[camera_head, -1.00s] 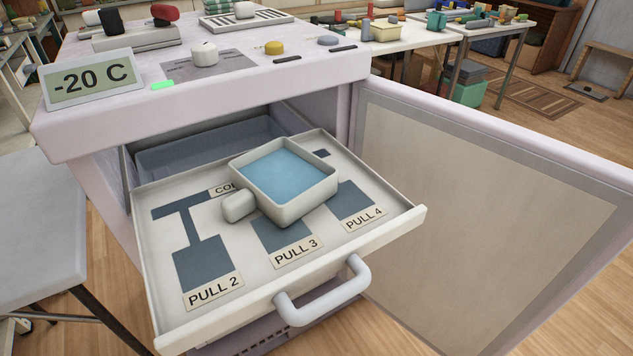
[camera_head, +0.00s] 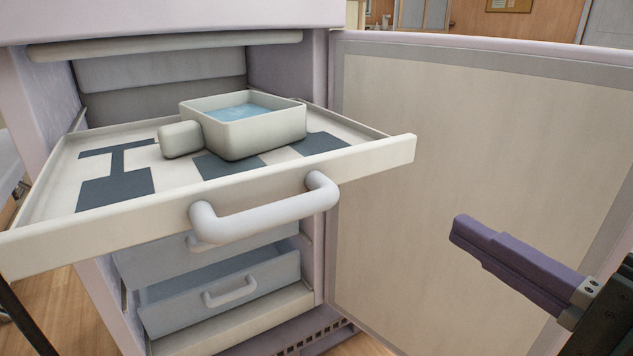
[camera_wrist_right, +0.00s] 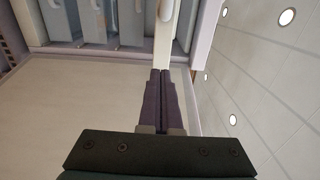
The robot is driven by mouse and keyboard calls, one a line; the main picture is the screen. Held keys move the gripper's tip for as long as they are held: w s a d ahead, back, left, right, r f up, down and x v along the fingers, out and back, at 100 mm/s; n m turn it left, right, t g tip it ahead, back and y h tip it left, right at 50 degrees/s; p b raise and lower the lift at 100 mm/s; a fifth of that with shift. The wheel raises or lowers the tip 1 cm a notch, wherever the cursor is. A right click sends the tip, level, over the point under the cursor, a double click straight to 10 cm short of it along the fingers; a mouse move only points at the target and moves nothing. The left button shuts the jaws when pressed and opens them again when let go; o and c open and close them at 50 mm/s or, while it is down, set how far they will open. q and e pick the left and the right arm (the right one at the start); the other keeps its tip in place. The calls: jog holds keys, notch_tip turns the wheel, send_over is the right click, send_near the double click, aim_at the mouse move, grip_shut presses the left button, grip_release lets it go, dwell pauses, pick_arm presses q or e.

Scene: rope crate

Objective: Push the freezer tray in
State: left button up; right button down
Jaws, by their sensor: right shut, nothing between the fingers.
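The freezer tray (camera_head: 100,222) is pulled well out of the freezer cavity (camera_head: 165,85). Its white handle (camera_head: 265,215) is on the front edge. On the tray sits a pale square container (camera_head: 255,135) of blue liquid, with a small pale block (camera_head: 181,139) beside it. My right gripper (camera_head: 462,228) is shut and empty, to the right of the tray and apart from it, in front of the open door. In the right wrist view its purple fingers (camera_wrist_right: 160,75) are together, pointing towards a pale bar, likely the tray front. My left gripper is not in view.
The open freezer door (camera_head: 480,150) stands to the right, behind my right gripper. Lower drawers (camera_head: 215,290) with a small handle sit below the tray. There is free room in front of the tray handle.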

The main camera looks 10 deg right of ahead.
send_near(359, 168)
jog(key=x, duration=0.5)
jog(key=shift+w+p, duration=0.2)
jog(key=shift+p, duration=0.2)
jog(key=shift+x, duration=0.75)
